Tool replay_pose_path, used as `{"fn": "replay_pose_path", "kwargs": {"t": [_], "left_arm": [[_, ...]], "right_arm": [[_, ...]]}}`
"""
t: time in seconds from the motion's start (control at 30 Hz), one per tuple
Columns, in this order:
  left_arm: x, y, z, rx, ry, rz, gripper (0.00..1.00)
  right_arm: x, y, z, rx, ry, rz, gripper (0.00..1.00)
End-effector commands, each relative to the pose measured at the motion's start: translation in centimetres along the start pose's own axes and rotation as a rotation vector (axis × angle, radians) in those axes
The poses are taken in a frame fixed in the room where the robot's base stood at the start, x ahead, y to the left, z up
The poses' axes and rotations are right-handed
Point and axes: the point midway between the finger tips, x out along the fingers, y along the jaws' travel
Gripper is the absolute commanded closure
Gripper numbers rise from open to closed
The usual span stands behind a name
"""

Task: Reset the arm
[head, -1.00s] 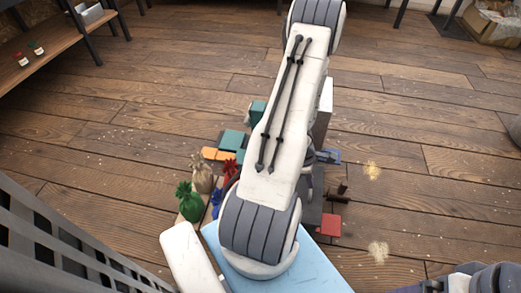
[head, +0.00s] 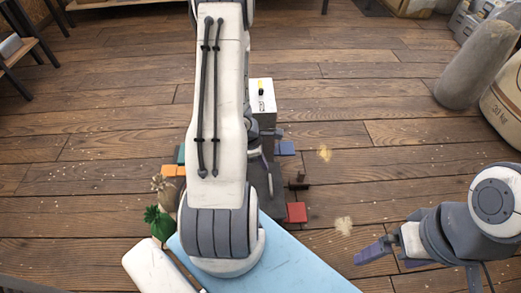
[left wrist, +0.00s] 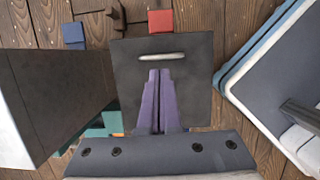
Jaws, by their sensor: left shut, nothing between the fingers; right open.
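My right gripper (head: 376,251) is at the lower right of the head view, open and empty over the floor.
A white box (head: 262,98) stands beyond my left arm. A grey sack (head: 478,62) stands far right. Wooden floor between is mostly clear.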

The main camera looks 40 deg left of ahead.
Motion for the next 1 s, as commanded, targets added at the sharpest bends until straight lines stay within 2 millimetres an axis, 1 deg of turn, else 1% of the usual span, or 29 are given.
{"fn": "replay_pose_path", "kwargs": {"t": [0.03, 0.1, 0.2, 0.47, 0.57, 0.63, 0.67, 0.77, 0.8, 0.87, 0.9, 0.97, 1.0], "left_arm": [[-1.4, 0.0, 0.2, 0.000, 0.001, 0.001, 1.00], [-2.2, 0.0, 0.3, -0.001, 0.001, 0.001, 1.00], [-2.9, 0.0, 0.3, -0.001, 0.001, 0.000, 1.00], [-3.0, 0.0, 0.3, 0.001, 0.001, -0.001, 1.00], [-3.2, 0.0, 1.0, 0.031, -0.004, 0.000, 1.00], [-3.7, -0.1, 2.8, 0.115, -0.019, -0.002, 1.00], [-4.1, -0.3, 3.9, 0.173, -0.029, -0.003, 1.00], [-5.7, -1.9, 9.5, 0.451, -0.080, -0.018, 1.00], [-6.6, -3.2, 12.0, 0.593, -0.104, -0.030, 1.00], [-8.1, -5.8, 15.6, 0.823, -0.143, -0.055, 1.00], [-9.1, -7.9, 17.7, 0.980, -0.166, -0.075, 1.00], [-10.7, -11.3, 20.2, 1.213, -0.197, -0.109, 1.00], [-11.7, -13.6, 21.3, 1.367, -0.214, -0.133, 1.00]], "right_arm": [[-1.1, -0.1, -0.1, 0.000, 0.000, 0.000, 0.00], [-1.6, -0.1, -0.1, 0.000, 0.000, 0.000, 0.00], [-1.9, -0.1, -0.1, 0.000, 0.000, 0.000, 0.00], [-1.9, -0.1, -0.1, 0.000, 0.000, 0.000, 0.00], [-1.9, -0.1, -0.1, 0.000, 0.000, 0.000, 0.00], [-1.9, -0.1, -0.1, 0.000, 0.000, 0.000, 0.00], [-2.0, -0.1, -0.1, 0.000, 0.000, 0.000, 0.00], [-2.0, -0.1, -0.1, 0.000, 0.000, 0.000, 0.00], [-2.0, -0.1, -0.1, 0.000, 0.000, 0.000, 0.00], [-1.9, -0.1, -0.1, 0.000, 0.000, 0.000, 0.00], [-1.9, -0.1, -0.1, 0.000, 0.000, 0.000, 0.00], [-1.9, -0.1, -0.1, 0.000, 0.000, 0.000, 0.00], [-1.9, -0.1, -0.1, 0.000, 0.000, 0.000, 0.00]]}}
